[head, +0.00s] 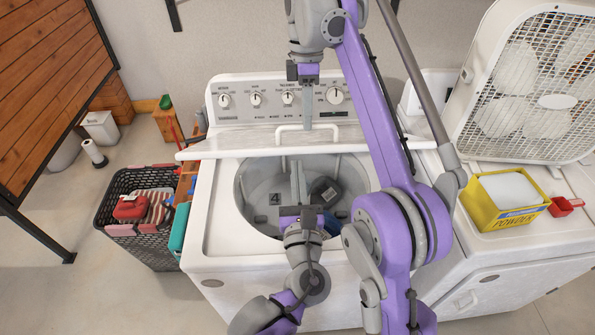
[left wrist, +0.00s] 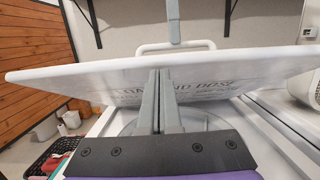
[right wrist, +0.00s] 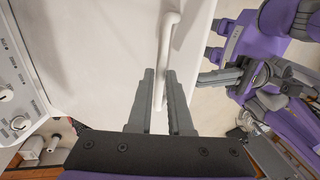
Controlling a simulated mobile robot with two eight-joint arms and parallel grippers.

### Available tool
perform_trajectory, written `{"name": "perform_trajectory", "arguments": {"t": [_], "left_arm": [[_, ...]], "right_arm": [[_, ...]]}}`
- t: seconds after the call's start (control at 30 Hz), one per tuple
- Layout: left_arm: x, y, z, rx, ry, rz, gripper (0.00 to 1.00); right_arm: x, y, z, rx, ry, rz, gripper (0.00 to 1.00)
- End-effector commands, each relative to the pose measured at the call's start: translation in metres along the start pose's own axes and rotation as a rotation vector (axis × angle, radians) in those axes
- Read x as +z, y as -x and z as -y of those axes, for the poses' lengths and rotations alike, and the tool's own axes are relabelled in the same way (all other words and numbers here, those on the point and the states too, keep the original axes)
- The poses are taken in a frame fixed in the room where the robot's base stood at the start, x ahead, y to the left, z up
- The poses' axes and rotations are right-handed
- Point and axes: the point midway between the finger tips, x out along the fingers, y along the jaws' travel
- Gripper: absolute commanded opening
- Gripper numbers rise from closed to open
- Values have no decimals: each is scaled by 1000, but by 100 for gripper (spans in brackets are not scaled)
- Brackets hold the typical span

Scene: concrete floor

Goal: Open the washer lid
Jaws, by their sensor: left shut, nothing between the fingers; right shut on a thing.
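The white washer lid (head: 230,147) is raised, seen nearly edge-on in front of the control panel, with the tub (head: 255,185) exposed below. Its white handle (head: 320,128) is at the lid's upper edge. My right gripper (head: 307,118) is shut on the handle; the right wrist view shows its fingers either side of the handle (right wrist: 165,50). My left gripper (head: 298,170) is shut and empty, its fingers pointing up over the tub opening. In the left wrist view its fingertips (left wrist: 158,75) are against or close to the lid's printed underside (left wrist: 100,80); contact is unclear.
The washer's control panel (head: 275,98) is behind the lid. A dryer at right carries a box fan (head: 535,80), a yellow powder box (head: 500,215) and a red scoop (head: 562,206). A dark laundry basket (head: 115,205) stands left of the washer. Dark items lie in the tub.

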Motion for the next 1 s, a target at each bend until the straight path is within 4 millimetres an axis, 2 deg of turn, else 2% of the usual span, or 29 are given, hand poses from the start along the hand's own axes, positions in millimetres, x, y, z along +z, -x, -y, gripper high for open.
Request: {"name": "perform_trajectory", "arguments": {"t": [0.03,0.33,0.63,0.93,0.97,1.0], "left_arm": [[-1,0,0,0,0,-1,0],[0,-1,0,1,0,-1,0],[22,-20,0,1,0,-1,0],[22,-21,0,1,1,-2,0],[22,-22,0,1,1,-2,0],[22,-21,0,1,1,-2,0]], "right_arm": [[1,-5,-10,23,-4,1,0],[1,-5,-10,23,-4,1,0],[1,-5,-10,22,-3,0,0],[0,-5,-9,22,-1,-2,0],[0,-5,-9,22,-1,-3,21],[-1,-4,-9,22,-1,-3,29]]}}
